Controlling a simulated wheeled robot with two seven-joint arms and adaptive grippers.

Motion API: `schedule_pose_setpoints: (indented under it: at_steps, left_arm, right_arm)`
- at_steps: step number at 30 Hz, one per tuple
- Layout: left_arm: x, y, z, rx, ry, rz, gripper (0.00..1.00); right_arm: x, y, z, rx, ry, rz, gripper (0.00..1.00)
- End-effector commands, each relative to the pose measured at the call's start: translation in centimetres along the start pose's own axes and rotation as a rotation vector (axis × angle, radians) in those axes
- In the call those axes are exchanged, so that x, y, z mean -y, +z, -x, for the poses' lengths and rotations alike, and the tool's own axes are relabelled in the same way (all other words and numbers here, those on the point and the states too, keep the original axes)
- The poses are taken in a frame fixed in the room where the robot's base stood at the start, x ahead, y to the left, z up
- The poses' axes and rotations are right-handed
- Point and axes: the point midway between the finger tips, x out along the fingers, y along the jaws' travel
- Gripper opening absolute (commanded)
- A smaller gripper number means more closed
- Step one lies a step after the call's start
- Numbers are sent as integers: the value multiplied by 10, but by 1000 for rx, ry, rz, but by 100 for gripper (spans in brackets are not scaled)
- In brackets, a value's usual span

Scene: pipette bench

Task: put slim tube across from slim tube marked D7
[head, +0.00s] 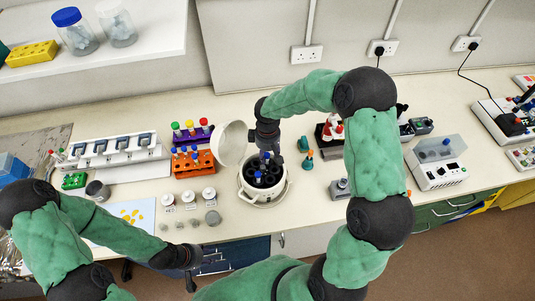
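A white round centrifuge (245,191) stands at the middle of the bench with its round lid (232,144) raised at its left. Its dark rotor (268,180) shows several dark wells and small blue caps (258,176). The D7 marking is too small to read. My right gripper (268,150) points down over the back of the rotor; a small blue spot shows just below its tips, and I cannot tell whether a tube is held. My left gripper (190,278) is low at the bench's front edge, away from the centrifuge; its fingers are hard to make out.
An orange rack (194,164) with blue-capped tubes and a purple rack (192,137) stand left of the centrifuge. Several white-lidded jars (189,198) are in front of them. A white multi-slot device (110,158) is further left. A dark rack (325,136) stands at right, partly behind my arm.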

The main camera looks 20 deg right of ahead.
Motion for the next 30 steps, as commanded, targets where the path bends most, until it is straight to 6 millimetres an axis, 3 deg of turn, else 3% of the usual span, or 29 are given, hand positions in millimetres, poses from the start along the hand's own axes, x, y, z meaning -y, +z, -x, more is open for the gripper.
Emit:
schedule_pose_setpoints:
  at_steps: [11,24,30]
  left_arm:
    - [0,0,0,0,0,0,40]
    - [0,0,0,0,0,0,40]
    - [0,0,0,0,0,0,40]
  right_arm:
    - [1,0,6,2,-1,1,47]
    - [0,-1,64,-1,1,1,47]
    - [0,0,78,0,-1,0,47]
